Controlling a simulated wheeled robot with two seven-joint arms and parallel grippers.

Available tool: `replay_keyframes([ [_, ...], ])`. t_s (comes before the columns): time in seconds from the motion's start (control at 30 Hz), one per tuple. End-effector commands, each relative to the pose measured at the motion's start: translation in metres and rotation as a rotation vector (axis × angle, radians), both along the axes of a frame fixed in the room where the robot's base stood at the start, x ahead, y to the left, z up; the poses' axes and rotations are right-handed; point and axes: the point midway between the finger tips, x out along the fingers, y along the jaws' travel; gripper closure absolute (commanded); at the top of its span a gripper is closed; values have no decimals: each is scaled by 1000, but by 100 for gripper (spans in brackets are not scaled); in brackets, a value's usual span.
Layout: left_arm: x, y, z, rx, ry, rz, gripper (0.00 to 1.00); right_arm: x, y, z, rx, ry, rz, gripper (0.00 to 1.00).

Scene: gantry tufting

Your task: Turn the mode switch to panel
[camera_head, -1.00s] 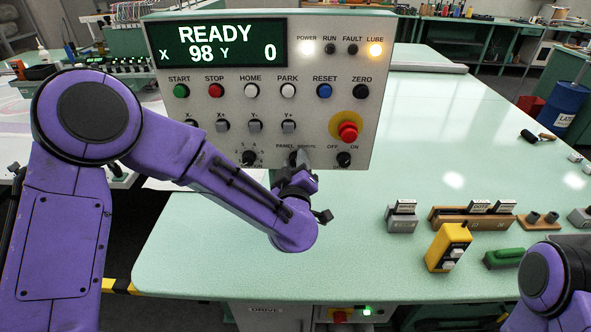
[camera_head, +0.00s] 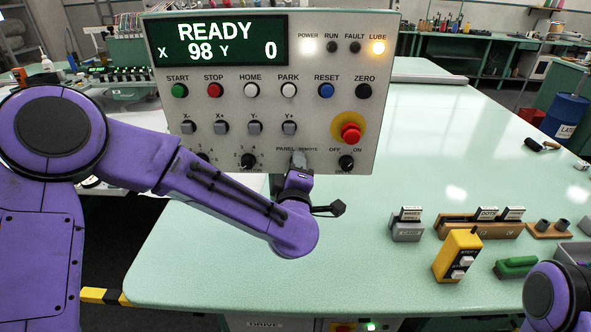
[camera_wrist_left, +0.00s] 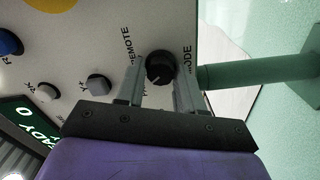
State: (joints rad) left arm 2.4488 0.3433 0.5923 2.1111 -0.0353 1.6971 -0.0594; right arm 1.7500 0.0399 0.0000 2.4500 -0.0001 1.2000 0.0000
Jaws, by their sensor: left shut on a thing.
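The mode switch is a small black round knob (camera_wrist_left: 160,68) on the light grey control panel (camera_head: 215,105), by the words REMOTE and MODE in the left wrist view. My left gripper (camera_wrist_left: 160,80) has one finger on each side of it and is shut on it. In the head view the left gripper (camera_head: 298,160) covers the switch, below the words PANEL and REMOTE. A pale mark shows on the knob, but I cannot tell which word it points to. My right gripper is out of view; only part of that arm shows at the lower right.
Close by are another black knob (camera_head: 346,163) under OFF/ON and a red emergency button (camera_head: 351,132). The display (camera_head: 217,41) reads READY, X 98, Y 0. The pale green table (camera_head: 250,250) is clear below; a yellow pendant (camera_head: 457,256) stands at right.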

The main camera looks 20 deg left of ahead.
Motion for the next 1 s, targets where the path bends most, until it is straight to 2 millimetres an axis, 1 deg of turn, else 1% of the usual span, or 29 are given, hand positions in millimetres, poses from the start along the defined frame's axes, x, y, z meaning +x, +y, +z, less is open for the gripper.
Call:
replay_keyframes([
  [0.33,0,0,0,-3,-1,1,94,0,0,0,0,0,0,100],
  [0.37,0,0,0,-3,-1,1,53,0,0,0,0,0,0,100],
  [0.4,0,0,0,-3,-1,1,40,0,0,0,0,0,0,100],
  [0.43,0,0,0,-3,-1,1,39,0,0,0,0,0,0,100],
  [0.67,0,0,0,-2,-1,1,39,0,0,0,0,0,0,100],
  [0.77,-6,-2,-1,-1,-2,-2,39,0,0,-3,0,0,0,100],
  [0.87,-24,-7,-2,1,-2,-2,39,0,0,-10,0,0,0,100],
  [1.0,-57,-17,-3,1,-3,-3,39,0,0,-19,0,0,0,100],
])
